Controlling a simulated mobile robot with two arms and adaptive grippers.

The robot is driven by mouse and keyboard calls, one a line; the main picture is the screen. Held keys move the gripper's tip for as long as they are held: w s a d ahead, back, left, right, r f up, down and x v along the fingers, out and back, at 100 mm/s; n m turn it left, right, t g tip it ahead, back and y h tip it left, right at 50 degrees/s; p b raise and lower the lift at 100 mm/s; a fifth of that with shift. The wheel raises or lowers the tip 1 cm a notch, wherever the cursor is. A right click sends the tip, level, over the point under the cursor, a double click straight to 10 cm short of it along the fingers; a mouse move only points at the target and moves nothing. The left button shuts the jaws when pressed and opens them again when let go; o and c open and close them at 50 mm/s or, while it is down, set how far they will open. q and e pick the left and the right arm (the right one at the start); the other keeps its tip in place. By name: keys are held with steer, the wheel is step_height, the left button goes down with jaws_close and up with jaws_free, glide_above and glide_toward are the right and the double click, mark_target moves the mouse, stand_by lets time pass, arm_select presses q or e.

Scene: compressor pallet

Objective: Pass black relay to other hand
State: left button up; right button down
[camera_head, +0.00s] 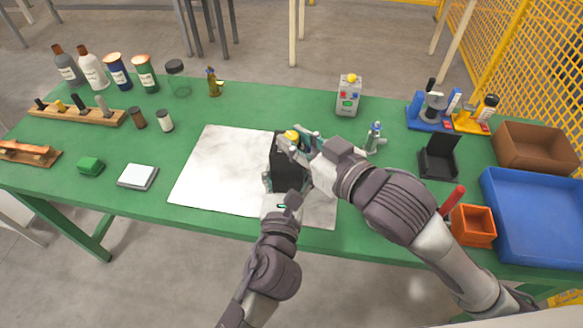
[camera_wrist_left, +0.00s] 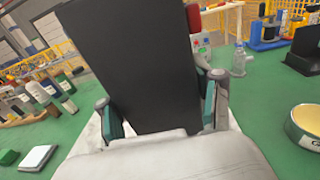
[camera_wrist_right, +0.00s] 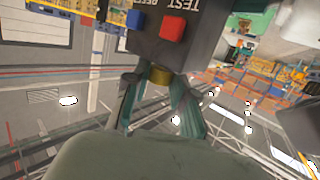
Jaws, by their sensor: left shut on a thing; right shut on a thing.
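The black relay (camera_head: 287,165) is held upright above the white sheet, between my two grippers. It shows as a large black slab in the left wrist view (camera_wrist_left: 130,60). In the right wrist view its face (camera_wrist_right: 185,25) carries red and blue buttons and the word TEST. My left gripper (camera_wrist_left: 163,112) is shut on the relay's body from the near side, with a teal-padded finger on each side. My right gripper (camera_wrist_right: 158,80) is shut on the brass-yellow knob (camera_wrist_right: 158,75) at the relay's top. The right hand partly hides the relay in the head view.
The white sheet (camera_head: 205,170) lies on the green table. A grey box with a yellow knob (camera_head: 348,98) stands behind. A black holder (camera_head: 438,165), an orange bin (camera_head: 473,226) and a blue tray (camera_head: 545,260) are at right. Bottles and a wooden rack (camera_head: 95,117) are at left.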

arm_select(q)
steer(key=shift+s+d, duration=0.1)
steer(key=shift+d, duration=0.15)
steer(key=shift+c, duration=1.3)
arm_select(e)
steer(key=shift+s+a, duration=0.1)
steer(key=shift+a, duration=0.1)
arm_select(q)
steer(key=shift+r, duration=0.1)
steer(key=shift+c, duration=1.1)
arm_select(e)
steer(key=c, duration=1.4)
jaws_free()
steer(key=shift+r, duration=0.1)
steer(key=o, duration=0.5)
